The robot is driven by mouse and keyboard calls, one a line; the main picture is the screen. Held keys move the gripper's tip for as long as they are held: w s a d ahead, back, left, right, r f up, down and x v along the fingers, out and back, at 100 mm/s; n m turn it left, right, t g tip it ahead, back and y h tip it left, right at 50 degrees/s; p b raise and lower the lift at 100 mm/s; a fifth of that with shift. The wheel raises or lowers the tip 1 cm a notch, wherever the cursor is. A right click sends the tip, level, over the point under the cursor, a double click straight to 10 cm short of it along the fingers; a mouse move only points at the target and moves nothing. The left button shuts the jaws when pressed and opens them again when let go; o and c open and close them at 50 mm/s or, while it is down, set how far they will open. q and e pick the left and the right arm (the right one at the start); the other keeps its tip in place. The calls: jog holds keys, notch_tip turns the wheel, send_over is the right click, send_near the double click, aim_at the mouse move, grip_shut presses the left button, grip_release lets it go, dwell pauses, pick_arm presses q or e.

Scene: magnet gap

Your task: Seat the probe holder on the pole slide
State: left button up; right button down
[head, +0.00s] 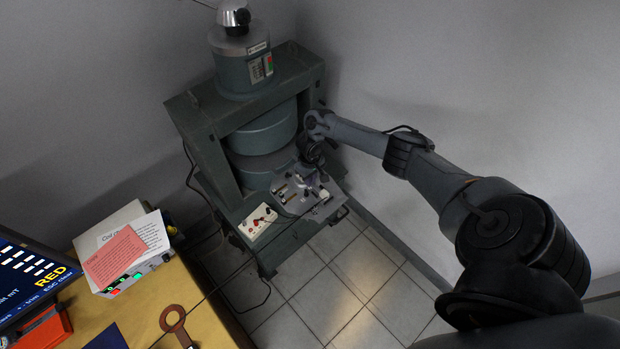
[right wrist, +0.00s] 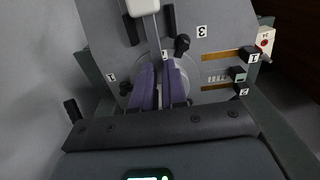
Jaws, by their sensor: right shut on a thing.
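The magnet stand's grey-green sloping front plate (head: 299,192) lies below the round pole pieces (head: 262,145). My right gripper (head: 316,184) is over this plate, small and dark in the head view. In the right wrist view its two purple fingers (right wrist: 160,92) are closed together on a thin grey part, which looks like the probe holder (right wrist: 153,38). A pale block (right wrist: 142,7) shows at the upper end of this part. A round grey disc lies behind the fingers. The fingers hide the lower contact, and I cannot make out whether the holder touches the pole slide. My left gripper is not in view.
The plate (right wrist: 215,35) carries dark knobs, black slots, brass strips and number labels. A white box with a red knob (head: 258,222) sits at its left. A yellow desk (head: 205,305) with papers and a screen stands at lower left. Walls close in behind and at right.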

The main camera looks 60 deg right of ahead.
jog(key=shift+f, duration=0.15)
dwell(0.3)
jog(key=c, duration=1.1)
grip_release()
notch_tip(320, 180, up, 11)
jog(key=p, duration=0.3)
jog(key=shift+f, duration=0.1)
